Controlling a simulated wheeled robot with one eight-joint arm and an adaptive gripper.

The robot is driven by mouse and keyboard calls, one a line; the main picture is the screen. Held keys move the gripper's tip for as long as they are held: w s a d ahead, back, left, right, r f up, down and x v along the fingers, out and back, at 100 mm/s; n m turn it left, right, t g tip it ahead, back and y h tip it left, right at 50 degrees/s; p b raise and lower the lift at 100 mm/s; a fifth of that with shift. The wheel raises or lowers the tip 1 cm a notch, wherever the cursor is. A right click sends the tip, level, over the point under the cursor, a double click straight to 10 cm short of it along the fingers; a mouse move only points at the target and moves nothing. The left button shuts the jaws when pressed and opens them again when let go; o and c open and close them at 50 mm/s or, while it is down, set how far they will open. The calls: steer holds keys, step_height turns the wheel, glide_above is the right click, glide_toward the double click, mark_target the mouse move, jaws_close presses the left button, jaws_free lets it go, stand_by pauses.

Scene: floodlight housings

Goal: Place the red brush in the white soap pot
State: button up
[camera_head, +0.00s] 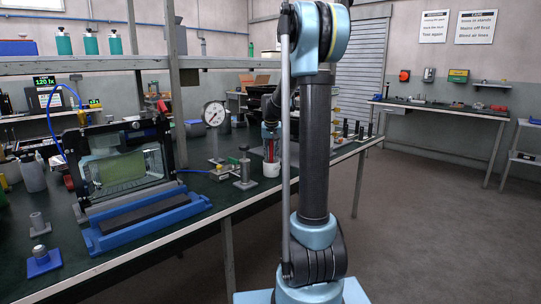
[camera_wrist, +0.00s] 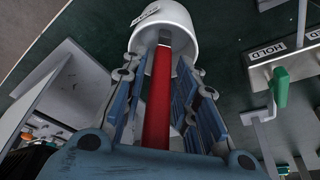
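The white soap pot (camera_head: 271,170) stands on the dark green bench, left of my arm's column in the head view. In the wrist view the pot (camera_wrist: 168,19) is at the top, its open mouth facing my gripper. The red brush (camera_wrist: 158,98) lies lengthwise between my fingers, its far end inside the pot's mouth. The brush (camera_head: 270,150) also shows as a red strip above the pot. My gripper (camera_wrist: 161,75) has its fingers spread on both sides of the brush, with gaps visible beside it. The brush's lower end is hidden in the pot.
A round gauge (camera_head: 213,114) on a stand and a grey metal post (camera_head: 244,168) stand left of the pot. A blue-based fixture (camera_head: 148,220) is farther left. A plate marked HOLD (camera_wrist: 283,58) with a green lever (camera_wrist: 281,87) is right of the gripper.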

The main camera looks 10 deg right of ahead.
stand_by(0.3)
steer(key=d+v, duration=0.1)
steer(key=v, duration=1.1)
steer(key=s+f+n, duration=0.1)
steer(key=s+f, duration=0.2)
steer(key=s, duration=0.8)
steer(key=s+f, duration=0.3)
steer(key=s, duration=0.7)
steer(key=s+f+n+g, duration=0.1)
steer(key=s+f, duration=1.5)
steer(key=s, duration=0.3)
steer(key=shift+s+a+f+y, duration=0.2)
steer(key=shift+s+a+y, duration=0.1)
steer(key=shift+s+a, duration=0.1)
